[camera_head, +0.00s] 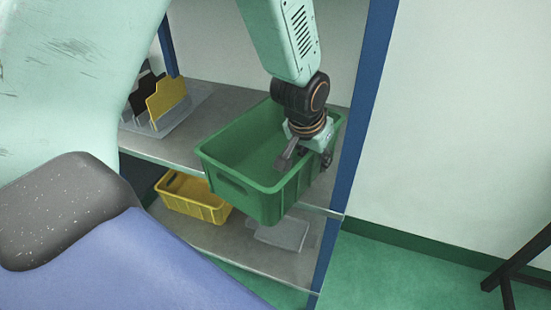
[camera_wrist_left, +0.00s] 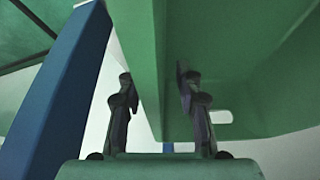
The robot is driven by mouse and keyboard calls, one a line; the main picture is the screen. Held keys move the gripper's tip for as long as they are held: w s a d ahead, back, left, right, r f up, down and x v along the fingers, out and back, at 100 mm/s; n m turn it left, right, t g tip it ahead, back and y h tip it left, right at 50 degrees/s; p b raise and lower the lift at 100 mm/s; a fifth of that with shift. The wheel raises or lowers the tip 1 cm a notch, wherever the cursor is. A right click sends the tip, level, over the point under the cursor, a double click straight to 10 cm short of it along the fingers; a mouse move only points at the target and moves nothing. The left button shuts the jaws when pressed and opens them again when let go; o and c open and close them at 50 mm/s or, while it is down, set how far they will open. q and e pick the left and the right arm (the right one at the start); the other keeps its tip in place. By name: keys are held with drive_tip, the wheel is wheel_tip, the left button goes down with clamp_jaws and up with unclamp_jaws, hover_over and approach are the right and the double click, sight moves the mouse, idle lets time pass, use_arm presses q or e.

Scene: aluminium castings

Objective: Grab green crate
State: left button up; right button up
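The green crate (camera_head: 240,195) is at the upper shelf, its near end reaching out past the shelf's front edge. It looks empty in the part I can see. I cannot tell whether it rests on the shelf or is slightly tilted. My left gripper (camera_head: 306,158) is at the crate's right wall, one finger inside and one outside. In the left wrist view, the fingers of my left gripper (camera_wrist_left: 158,105) stand apart on either side of the green crate's wall (camera_wrist_left: 152,50), with a light gap beside the left finger. My right gripper is not in view.
The upper shelf (camera_head: 160,148) also holds yellow and dark upright pieces (camera_head: 165,98) at the left. A yellow crate (camera_head: 190,200) and a flat grey piece (camera_head: 283,233) are on the lower shelf. A blue post (camera_head: 362,110) stands close right of the green crate.

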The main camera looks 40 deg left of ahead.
use_arm(q)
clamp_jaws()
idle(0.6)
